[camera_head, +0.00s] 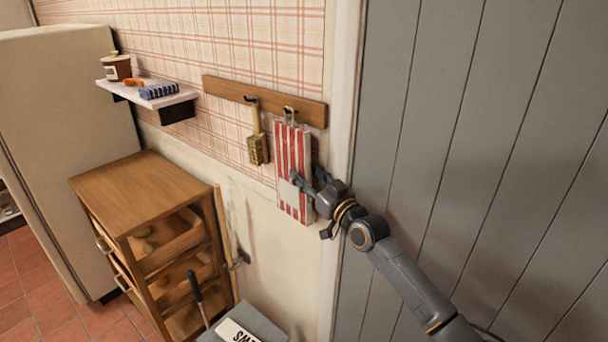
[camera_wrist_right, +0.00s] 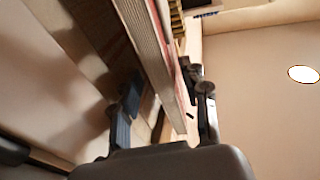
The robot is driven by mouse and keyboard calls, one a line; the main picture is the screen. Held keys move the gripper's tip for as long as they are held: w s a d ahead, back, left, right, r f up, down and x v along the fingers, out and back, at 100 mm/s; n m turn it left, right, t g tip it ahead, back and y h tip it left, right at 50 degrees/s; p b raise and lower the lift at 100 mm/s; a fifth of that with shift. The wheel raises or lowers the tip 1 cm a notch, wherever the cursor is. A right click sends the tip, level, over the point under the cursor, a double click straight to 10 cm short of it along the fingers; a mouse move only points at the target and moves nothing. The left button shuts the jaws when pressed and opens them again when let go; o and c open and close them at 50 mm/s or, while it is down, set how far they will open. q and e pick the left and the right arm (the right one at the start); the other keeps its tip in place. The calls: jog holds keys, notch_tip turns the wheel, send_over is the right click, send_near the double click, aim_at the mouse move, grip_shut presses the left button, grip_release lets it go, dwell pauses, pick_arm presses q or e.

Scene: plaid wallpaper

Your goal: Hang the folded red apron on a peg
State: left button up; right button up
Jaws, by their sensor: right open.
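The folded red-and-white striped apron (camera_head: 291,155) hangs flat against the wall below the right peg (camera_head: 291,111) of a wooden peg rail (camera_head: 225,90). A loop at its top appears to be over that peg. My right gripper (camera_head: 312,203) is open at the apron's lower right edge. In the right wrist view, the open fingers of this gripper (camera_wrist_right: 163,103) stand on either side of the apron's pale edge (camera_wrist_right: 148,50). I cannot tell whether either finger touches it. My left gripper is not in view.
A brush (camera_head: 257,145) hangs from the left peg, close beside the apron. A wall shelf (camera_head: 180,99) holds a jar and small items. A wooden drawer cabinet (camera_head: 140,185) stands below, with a grey bin (camera_head: 265,325) near it. Grey panelling (camera_head: 480,130) fills the right.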

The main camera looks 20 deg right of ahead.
jog(key=shift+r, duration=0.1)
jog(key=shift+r+v, duration=0.45)
jog(key=shift+v, duration=3.55)
jog(key=s+a+f+g+h, duration=0.1)
jog(key=s+a+f+g, duration=0.25)
jog(key=s+f, duration=0.55)
jog(key=s+a+f+g+h, duration=0.1)
jog(key=s+a+f+g, duration=0.25)
jog(key=s+f, duration=0.55)
jog(key=s+d+f+m+g+h, duration=0.15)
jog(key=s+f+g, duration=0.3)
jog(key=s, duration=0.55)
jog(key=s+d+f+g+h, duration=0.25)
jog(key=s+f+g, duration=0.2)
jog(key=s, duration=0.65)
notch_tip(320, 180, down, 26)
jog(key=s, duration=0.1)
jog(key=s+d+f+g, duration=0.1)
jog(key=s+d+f, duration=0.2)
jog(key=s+f, duration=1.3)
jog(key=shift+s+d, duration=0.15)
jog(key=shift+s, duration=0.35)
